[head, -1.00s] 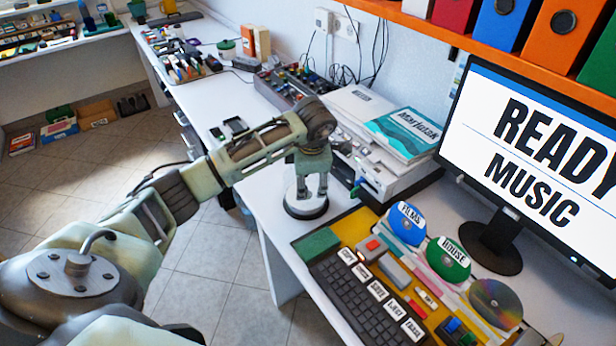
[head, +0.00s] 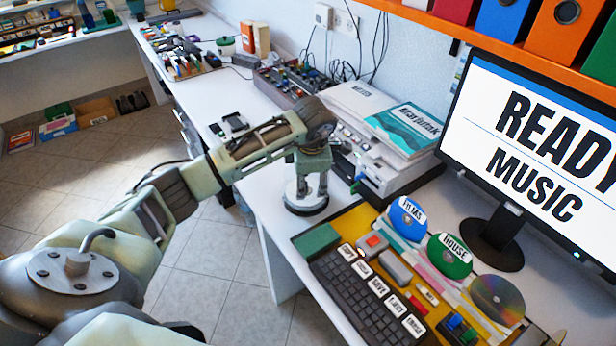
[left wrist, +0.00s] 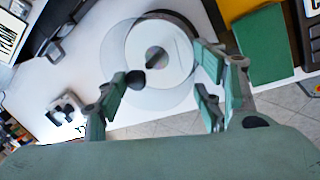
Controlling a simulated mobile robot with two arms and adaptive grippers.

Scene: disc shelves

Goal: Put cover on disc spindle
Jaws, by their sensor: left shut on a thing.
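My left gripper (head: 309,186) points down over the disc spindle (head: 305,208), a round base with a dark rim near the desk's front edge. In the left wrist view, its fingers (left wrist: 170,92) stand apart, shut on the clear cover (left wrist: 113,58), which shows only as a pale see-through circle. A pale disc with a grey centre shows through it on the spindle (left wrist: 160,38). The two circles overlap, slightly off-centre. I cannot tell whether the cover rests on the base or hangs just above it. My right gripper is not in view.
A yellow mat with a keyboard (head: 366,297) lies close to the right of the spindle. Discs labelled FILMS (head: 408,222) and HOUSE (head: 450,262) stand behind it. A white device (head: 385,172) is behind the gripper. The desk's front edge is near.

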